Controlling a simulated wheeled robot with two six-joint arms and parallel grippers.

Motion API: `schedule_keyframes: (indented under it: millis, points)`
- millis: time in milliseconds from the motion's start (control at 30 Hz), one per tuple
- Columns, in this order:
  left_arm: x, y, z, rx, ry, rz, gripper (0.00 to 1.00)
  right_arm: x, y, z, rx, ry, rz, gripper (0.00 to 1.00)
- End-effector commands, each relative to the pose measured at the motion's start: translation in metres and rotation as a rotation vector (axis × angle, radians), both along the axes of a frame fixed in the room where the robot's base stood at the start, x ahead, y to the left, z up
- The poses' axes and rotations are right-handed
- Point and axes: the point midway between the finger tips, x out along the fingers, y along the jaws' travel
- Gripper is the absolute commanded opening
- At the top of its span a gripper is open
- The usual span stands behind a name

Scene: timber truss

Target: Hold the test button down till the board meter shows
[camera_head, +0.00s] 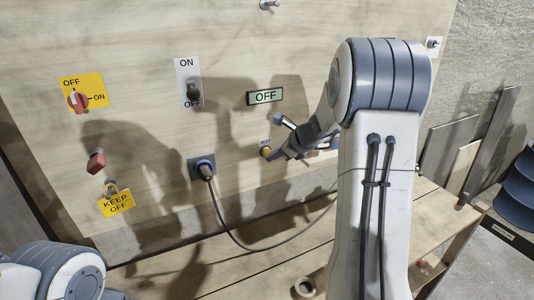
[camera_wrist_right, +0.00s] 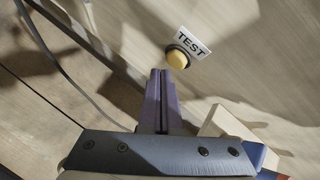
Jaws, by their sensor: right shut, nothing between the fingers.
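The yellow test button (camera_head: 266,151) sits in a dark ring on the upright wooden board, under a small TEST label. It also shows in the right wrist view (camera_wrist_right: 177,59) beside the TEST label (camera_wrist_right: 193,43). The board meter (camera_head: 265,97) above it reads OFF. My right gripper (camera_head: 271,156) is shut and empty, its fingertips close to the button's lower edge. In the right wrist view its purple-grey fingertips (camera_wrist_right: 158,72) point toward the button with a small gap in the picture; I cannot tell whether they touch. My left gripper is out of view.
A toggle switch (camera_head: 193,89) and a plugged socket (camera_head: 202,168) are nearer. A black cable (camera_head: 235,241) hangs below.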

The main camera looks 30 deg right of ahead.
Motion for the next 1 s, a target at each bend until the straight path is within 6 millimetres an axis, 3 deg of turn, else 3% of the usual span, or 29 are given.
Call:
schedule_keyframes:
  millis: [1000]
  points:
    - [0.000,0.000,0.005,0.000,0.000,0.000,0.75,0.012,-0.001,0.001,0.000,0.000,0.000,0.00]
